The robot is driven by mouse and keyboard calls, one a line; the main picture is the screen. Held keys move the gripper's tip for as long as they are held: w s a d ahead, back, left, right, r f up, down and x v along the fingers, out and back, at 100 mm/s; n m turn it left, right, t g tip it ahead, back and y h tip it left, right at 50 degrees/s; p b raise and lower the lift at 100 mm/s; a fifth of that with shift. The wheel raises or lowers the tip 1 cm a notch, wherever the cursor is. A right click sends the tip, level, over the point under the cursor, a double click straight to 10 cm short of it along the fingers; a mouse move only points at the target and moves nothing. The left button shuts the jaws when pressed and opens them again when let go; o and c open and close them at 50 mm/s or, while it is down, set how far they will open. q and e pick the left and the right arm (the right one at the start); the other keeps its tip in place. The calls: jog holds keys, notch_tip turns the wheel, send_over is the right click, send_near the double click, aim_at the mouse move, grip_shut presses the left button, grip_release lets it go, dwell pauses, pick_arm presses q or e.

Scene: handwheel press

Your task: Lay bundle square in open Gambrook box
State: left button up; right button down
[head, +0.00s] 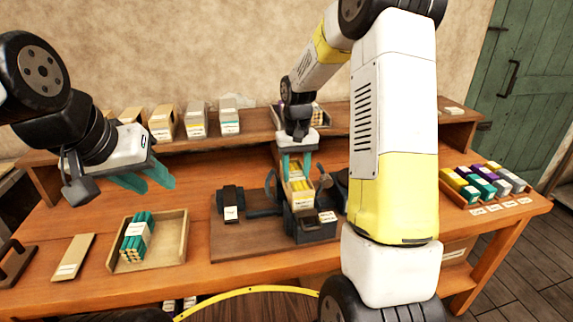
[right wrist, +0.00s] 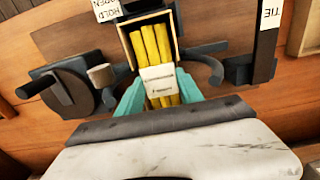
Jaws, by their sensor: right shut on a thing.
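A bundle of yellow sticks (head: 299,188) with a pale printed band is between the teal fingers of my right gripper (head: 297,163), which is shut on it. In the right wrist view the yellow bundle (right wrist: 152,50) lies lengthwise between the walls of an open box (right wrist: 122,30), roughly parallel to them; the banded end is between my fingers (right wrist: 158,95). I cannot tell whether it rests on the box floor. The box sits in a dark holder (head: 312,228) labelled HOLD OPEN; the name Gambrook is not readable. My left gripper (head: 148,179) is empty, its fingers apart, above the bench's left side.
A wooden tray (head: 180,250) holds a teal bundle (head: 138,238) at the left, beside a flat labelled board (head: 74,256). Several boxes (head: 195,119) stand on the back shelf. Coloured bundles (head: 485,183) lie at the right. A dark handwheel (right wrist: 65,90) flanks the box.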

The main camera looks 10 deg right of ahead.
dwell(0.3)
jog(key=c, duration=0.7)
grip_release()
jog(key=shift+f, duration=0.1)
jog(key=shift+r, duration=3.95)
jog(key=shift+r, duration=0.45)
